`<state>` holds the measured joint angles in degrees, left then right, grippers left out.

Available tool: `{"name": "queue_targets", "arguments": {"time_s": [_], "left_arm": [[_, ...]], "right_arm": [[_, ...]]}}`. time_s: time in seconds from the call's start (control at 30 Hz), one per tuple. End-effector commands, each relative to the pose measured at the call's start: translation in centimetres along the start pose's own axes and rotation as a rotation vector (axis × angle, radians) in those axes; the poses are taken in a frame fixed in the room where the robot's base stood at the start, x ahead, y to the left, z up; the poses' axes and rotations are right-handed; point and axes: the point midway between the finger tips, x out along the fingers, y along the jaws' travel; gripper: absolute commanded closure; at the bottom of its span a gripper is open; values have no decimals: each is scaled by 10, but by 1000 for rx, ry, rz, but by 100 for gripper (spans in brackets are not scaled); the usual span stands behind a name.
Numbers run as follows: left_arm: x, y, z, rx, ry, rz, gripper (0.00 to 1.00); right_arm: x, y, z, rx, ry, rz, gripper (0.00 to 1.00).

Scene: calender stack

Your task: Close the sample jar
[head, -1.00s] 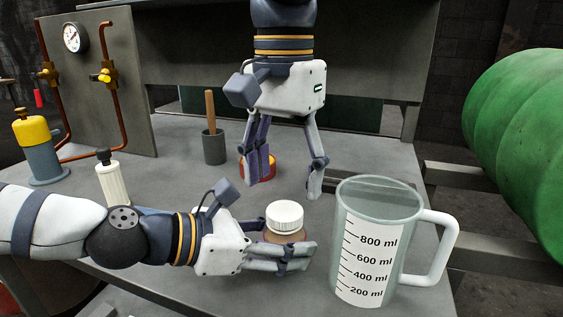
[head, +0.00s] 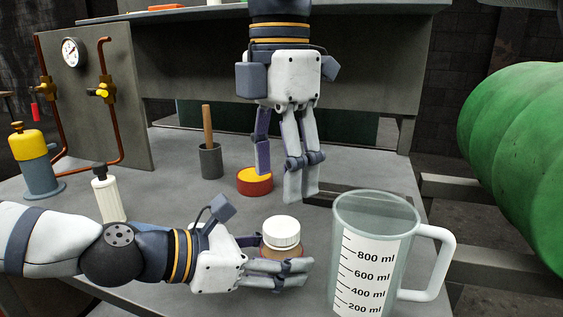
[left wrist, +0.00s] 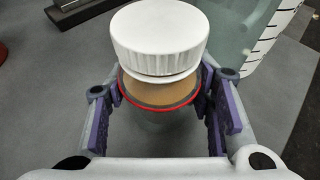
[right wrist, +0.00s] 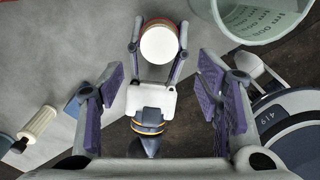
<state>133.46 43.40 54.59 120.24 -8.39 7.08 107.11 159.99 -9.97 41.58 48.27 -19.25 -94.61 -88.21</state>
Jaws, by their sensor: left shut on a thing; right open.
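The sample jar (head: 268,251) stands on the grey table with a brownish body and a red ring near its top, seen in the left wrist view (left wrist: 158,92). A ribbed white lid (head: 282,232) sits on its mouth and looks about level. I cannot tell whether it is screwed tight. My left gripper (head: 279,259) is shut around the jar body below the lid, its pads on both sides. My right gripper (head: 284,172) is open and empty, pointing down above and behind the jar. The right wrist view shows the lid (right wrist: 159,45) beyond its fingers.
A clear measuring jug (head: 376,210) stands close to the right of the jar. A red tin with a yellow top (head: 254,187), a grey mortar with pestle (head: 210,160) and a white bottle (head: 108,200) stand behind and left. A green drum (head: 515,130) is at right.

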Motion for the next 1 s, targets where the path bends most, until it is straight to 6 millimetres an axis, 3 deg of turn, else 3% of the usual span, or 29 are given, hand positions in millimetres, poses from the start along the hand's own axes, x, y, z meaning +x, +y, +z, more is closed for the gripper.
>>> {"name": "queue_targets", "arguments": {"time_s": [0.1,0.2,0.57,1.0], "left_arm": [[0,0,0,-1,1,-1,100],[0,0,0,-1,1,-1,100],[0,0,0,-1,1,0,100],[0,0,0,0,1,0,100]], "right_arm": [[-2,0,2,-176,1,5,41],[-4,0,3,-241,-1,6,41],[1,0,3,-248,-1,5,41],[68,1,2,-247,-1,4,41]]}}
